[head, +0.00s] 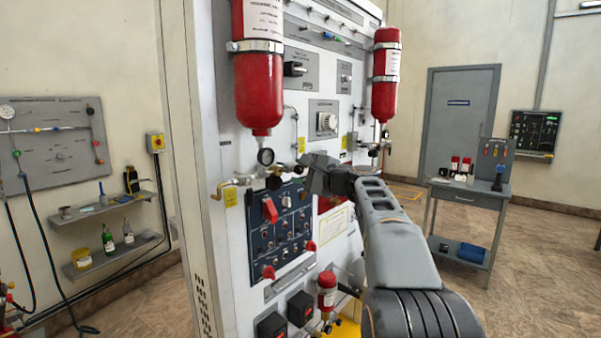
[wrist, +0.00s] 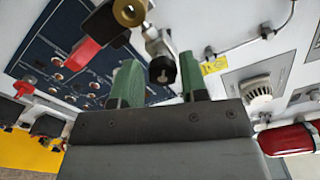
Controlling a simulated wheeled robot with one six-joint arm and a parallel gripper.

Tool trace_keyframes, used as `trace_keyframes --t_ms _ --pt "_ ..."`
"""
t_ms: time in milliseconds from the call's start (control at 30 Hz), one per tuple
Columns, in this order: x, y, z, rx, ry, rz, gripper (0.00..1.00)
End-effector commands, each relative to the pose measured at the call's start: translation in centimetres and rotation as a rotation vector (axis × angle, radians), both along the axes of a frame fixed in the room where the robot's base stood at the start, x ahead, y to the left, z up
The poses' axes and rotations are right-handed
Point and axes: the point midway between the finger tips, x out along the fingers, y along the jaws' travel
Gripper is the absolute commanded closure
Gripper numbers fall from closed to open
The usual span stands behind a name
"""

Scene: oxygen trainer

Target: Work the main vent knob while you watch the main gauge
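My gripper (wrist: 158,62) shows two green fingers, apart, in the wrist view. A black knob (wrist: 162,70) on a metal fitting sits in the gap between them; I cannot tell whether a finger touches it, or whether it is the main vent knob. No label is readable. The gauge's needle is too small to read. The fingertips and the black knob are not clear in the head view.
Red cylinders (head: 258,85) (head: 385,80) hang on the white panel. A dark switch board (head: 285,220) with a red guard is below. A side table (head: 468,194) stands right.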

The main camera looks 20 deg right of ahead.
Motion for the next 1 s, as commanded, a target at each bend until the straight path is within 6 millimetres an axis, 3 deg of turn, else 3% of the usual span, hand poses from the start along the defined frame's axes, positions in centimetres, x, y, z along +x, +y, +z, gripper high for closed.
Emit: trace_keyframes --t_ms 133,467,1000 --pt "0.0 0.0 0.1 0.000 -0.002 -0.001 0.47" --pt "-0.6 -0.3 0.2 0.000 -0.005 -0.003 0.47" --pt "-9.7 -4.5 0.1 0.000 -0.004 -0.007 0.47"
